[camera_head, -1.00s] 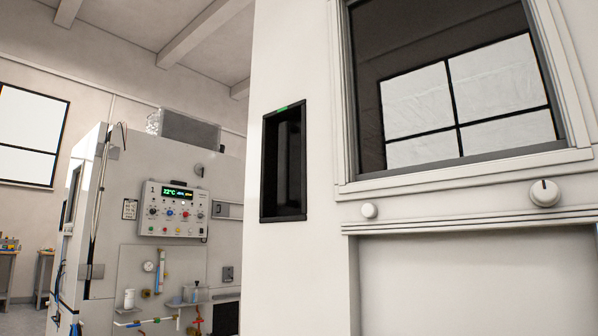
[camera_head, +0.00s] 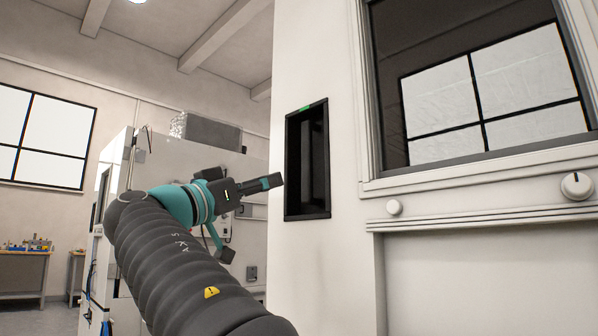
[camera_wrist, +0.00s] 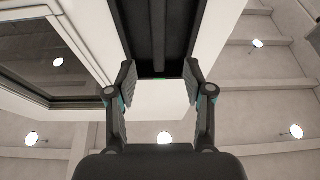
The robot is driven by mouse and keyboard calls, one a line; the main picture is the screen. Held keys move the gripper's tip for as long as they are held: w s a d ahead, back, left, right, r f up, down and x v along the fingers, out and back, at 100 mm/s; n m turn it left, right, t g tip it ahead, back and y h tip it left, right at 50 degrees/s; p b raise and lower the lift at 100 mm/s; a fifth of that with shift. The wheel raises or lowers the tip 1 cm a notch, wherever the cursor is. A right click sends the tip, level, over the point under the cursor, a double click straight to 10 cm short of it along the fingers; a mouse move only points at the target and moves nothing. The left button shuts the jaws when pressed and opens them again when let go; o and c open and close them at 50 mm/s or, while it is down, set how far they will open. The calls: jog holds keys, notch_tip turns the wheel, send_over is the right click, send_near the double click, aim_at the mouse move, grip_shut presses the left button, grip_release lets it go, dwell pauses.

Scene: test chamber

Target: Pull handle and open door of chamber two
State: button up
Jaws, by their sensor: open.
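The white chamber door (camera_head: 480,270) fills the right side of the head view, with a dark window (camera_head: 440,90) above. To its left, a black recessed handle (camera_head: 307,160) with a small green mark at its top is set in the white face. My gripper (camera_head: 253,218) is open and empty, just left of the handle in the head view. In the wrist view, its two fingers (camera_wrist: 160,80) are spread, with the black handle recess (camera_wrist: 158,30) between and beyond them. I cannot tell whether a finger touches the handle. The door looks shut.
Two white knobs (camera_head: 577,185) sit below the window.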

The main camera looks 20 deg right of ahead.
aim_at(305, 166)
jog(key=shift+m, duration=0.3)
jog(key=p+x, duration=0.1)
jog(key=x, duration=0.3)
jog(key=p+x, duration=0.1)
jog(key=x, duration=0.4)
jog(key=r+p+x, duration=0.1)
jog(key=p+x, duration=0.1)
jog(key=x, duration=0.2)
jog(key=shift+d+r, duration=0.15)
jog(key=shift+r, duration=0.05)
grip_shut()
